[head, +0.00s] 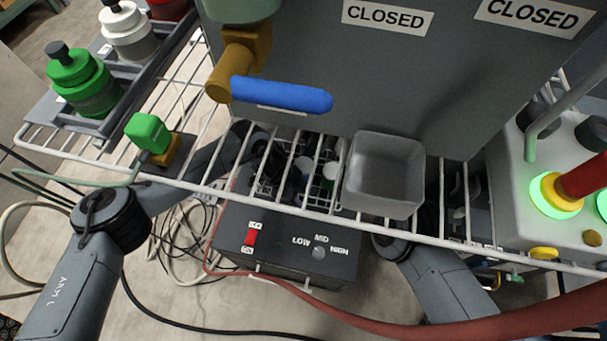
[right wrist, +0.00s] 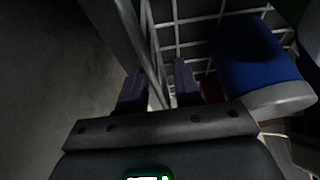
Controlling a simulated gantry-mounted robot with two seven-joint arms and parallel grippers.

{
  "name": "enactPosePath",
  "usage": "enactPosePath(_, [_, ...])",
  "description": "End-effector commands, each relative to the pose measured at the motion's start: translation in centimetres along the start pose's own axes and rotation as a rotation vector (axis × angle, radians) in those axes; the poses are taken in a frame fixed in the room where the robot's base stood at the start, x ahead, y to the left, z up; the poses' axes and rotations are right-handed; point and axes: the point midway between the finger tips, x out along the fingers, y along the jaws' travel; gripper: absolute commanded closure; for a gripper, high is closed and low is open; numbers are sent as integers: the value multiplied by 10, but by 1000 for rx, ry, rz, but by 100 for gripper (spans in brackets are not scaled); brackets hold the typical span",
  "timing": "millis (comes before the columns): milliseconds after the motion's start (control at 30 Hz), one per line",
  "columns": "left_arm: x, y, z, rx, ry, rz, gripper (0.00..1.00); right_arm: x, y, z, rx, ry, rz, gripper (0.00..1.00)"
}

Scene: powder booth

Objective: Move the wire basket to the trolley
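The wire basket (head: 297,183) shows in the head view only in part, through the bars of the wire shelf and below it. Small white, blue and green items show in or behind its mesh. In the right wrist view the basket's wire wall (right wrist: 172,38) runs up from my right gripper (right wrist: 160,78), whose fingers are apart, one on each side of the rim. I cannot tell whether they touch it. My left arm reaches under the shelf towards the basket, its fingers too dark and covered to make out. I cannot make out the trolley.
The wire shelf (head: 142,172) crosses above the basket and carries a grey bin (head: 383,180). A black control box (head: 285,245) stands below. A red hose (head: 370,325) and loose cables cross the front. A blue object (right wrist: 255,60) sits close to the right gripper.

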Motion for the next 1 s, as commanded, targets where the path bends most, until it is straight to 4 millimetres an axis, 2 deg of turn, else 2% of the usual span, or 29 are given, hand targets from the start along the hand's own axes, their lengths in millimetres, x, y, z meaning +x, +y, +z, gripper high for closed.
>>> enactPosePath(467, [2,0,0,0,0,0,66,2,-1,0,0,0,0,66])
enactPosePath(700, [2,0,0,0,0,0,100,2,-1,0,0,-1,0,100])
enactPosePath(1000, [2,0,0,0,0,-1,100,2,-1,0,0,-1,-1,100])
